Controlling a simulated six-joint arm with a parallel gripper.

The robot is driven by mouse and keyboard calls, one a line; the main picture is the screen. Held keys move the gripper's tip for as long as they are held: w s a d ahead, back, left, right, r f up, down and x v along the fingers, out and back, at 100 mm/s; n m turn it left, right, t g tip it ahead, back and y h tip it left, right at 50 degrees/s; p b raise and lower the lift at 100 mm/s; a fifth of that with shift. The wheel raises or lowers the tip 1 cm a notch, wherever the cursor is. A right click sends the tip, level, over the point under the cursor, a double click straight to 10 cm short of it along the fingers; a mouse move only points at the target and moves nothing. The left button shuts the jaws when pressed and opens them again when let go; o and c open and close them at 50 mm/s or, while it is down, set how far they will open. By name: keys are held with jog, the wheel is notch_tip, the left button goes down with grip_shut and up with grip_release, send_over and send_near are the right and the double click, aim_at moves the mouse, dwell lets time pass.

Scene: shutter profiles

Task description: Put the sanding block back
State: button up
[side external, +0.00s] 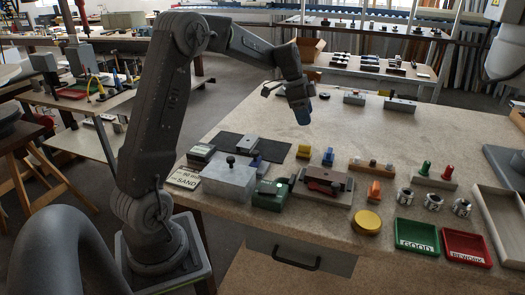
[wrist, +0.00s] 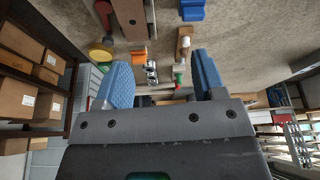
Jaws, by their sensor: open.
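My gripper (side external: 303,115) hangs above the table beyond the middle work area, with blue fingertips. In the wrist view its two blue jaws (wrist: 164,80) are wide apart with nothing between them. A card reading "SAND" (side external: 186,179) lies at the table's near left, by a pale grey box (side external: 228,181) with a black knob on top. A red-brown block (side external: 325,177) lies on a grey fixture (side external: 330,194); a red-brown bar also shows in the wrist view (wrist: 104,14). I cannot tell for certain which piece is the sanding block.
Green (side external: 416,238) and red (side external: 467,247) trays stand near right. The table's middle beyond them is mostly clear.

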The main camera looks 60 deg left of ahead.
jog(key=s+d+r+n, duration=0.2)
jog(key=s+d+r, duration=0.3)
jog(key=d, duration=0.4)
jog(key=s+d+n+t+y, duration=0.1)
jog(key=s+d+n, duration=0.1)
jog(key=s+d, duration=0.4)
jog(key=s+d+n+t+y, duration=0.1)
jog(key=s+d+n, duration=0.2)
jog(key=s+d, duration=0.4)
jog(key=s, duration=0.8)
jog(key=shift+t, duration=0.3)
